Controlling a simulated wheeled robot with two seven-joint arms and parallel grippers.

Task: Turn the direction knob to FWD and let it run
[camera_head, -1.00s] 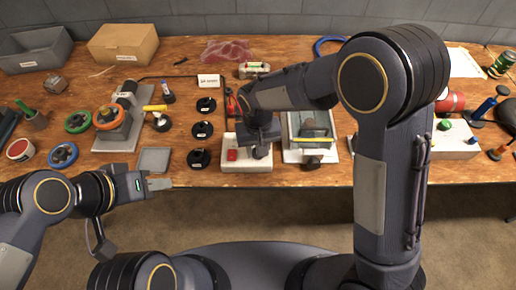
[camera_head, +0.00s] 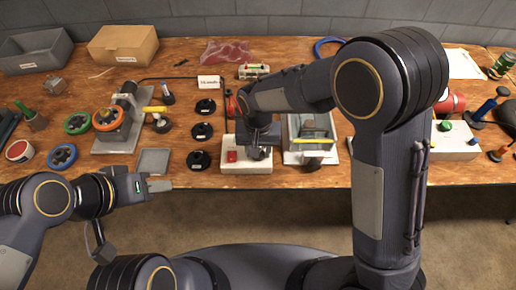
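The pale control box (camera_head: 232,168) with a red button (camera_head: 232,156) sits at the front middle of the bench. My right gripper (camera_head: 258,152) points down over the box's right half, at a dark knob there. Gripper and wrist hide most of the knob, so I cannot read its setting or see whether the fingers grip it. My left gripper (camera_head: 159,185) is off the bench's front edge, seen side-on, holding nothing visible; its finger gap does not show. A machine with an orange wheel (camera_head: 107,118) stands at the left. A small white display or card (camera_head: 209,83) stands behind; its writing is unreadable.
Three black round parts (camera_head: 202,131) lie left of the box. A grey flat tray (camera_head: 154,161) lies near the front edge. A pale framed fixture (camera_head: 301,154) stands close to my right gripper. A grey bin (camera_head: 37,52) and cardboard box (camera_head: 123,44) are at the back.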

